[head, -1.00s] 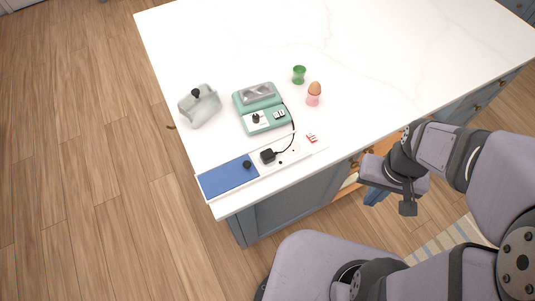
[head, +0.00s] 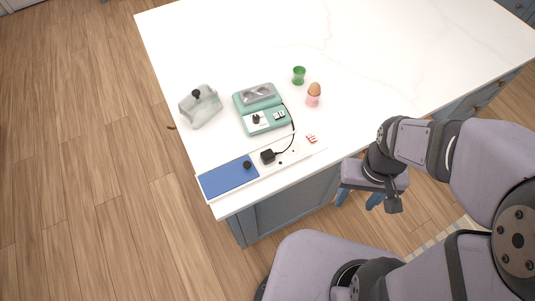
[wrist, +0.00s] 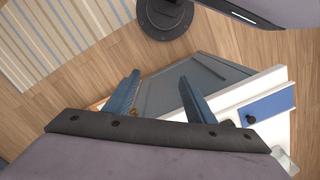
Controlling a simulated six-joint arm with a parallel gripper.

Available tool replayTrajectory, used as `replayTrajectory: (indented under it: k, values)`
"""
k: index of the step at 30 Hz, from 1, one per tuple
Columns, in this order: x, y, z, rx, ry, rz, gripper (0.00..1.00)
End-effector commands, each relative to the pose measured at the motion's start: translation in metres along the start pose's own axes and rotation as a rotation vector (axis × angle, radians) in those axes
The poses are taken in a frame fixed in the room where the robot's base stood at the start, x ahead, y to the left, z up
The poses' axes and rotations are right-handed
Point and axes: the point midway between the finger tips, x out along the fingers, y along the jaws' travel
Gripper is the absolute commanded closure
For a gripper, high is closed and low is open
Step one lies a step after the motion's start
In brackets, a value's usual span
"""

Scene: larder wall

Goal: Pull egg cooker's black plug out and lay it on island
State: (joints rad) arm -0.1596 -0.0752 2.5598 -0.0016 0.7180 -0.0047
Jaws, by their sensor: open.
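The green egg cooker (head: 264,119) stands on the white island top (head: 390,50). A black cord runs from its right side to the black plug (head: 267,156). The plug sits on the white socket strip (head: 290,155) along the island's front edge, beside a blue panel (head: 228,177) with a black knob. My gripper (head: 358,200) is open and empty, off the front edge to the right of the plug and apart from it.
A grey-green lidded piece with a black knob (head: 199,106) stands left of the cooker. A green cup (head: 299,75) and an egg in a pink cup (head: 314,94) stand to its right. A small red-and-white item (head: 311,138) lies near the strip. The island's back and right are clear.

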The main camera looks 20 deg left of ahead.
Motion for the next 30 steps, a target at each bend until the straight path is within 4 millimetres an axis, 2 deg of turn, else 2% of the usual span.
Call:
replayTrajectory:
  k: [3,5,11,18,21,24,30]
  values:
    - [0.012,-0.025,0.013,-0.124,-0.085,0.012,0.50]
    - [0.017,-0.038,0.014,-0.189,-0.117,0.022,0.50]
    - [0.031,-0.090,-0.008,-0.393,-0.161,0.055,0.50]
    - [0.045,-0.169,-0.059,-0.568,-0.122,0.068,0.50]
    - [0.044,-0.192,-0.088,-0.587,-0.077,0.057,0.50]
    - [0.034,-0.208,-0.115,-0.589,-0.023,0.041,0.50]
    - [0.011,-0.229,-0.146,-0.599,0.054,0.019,0.50]
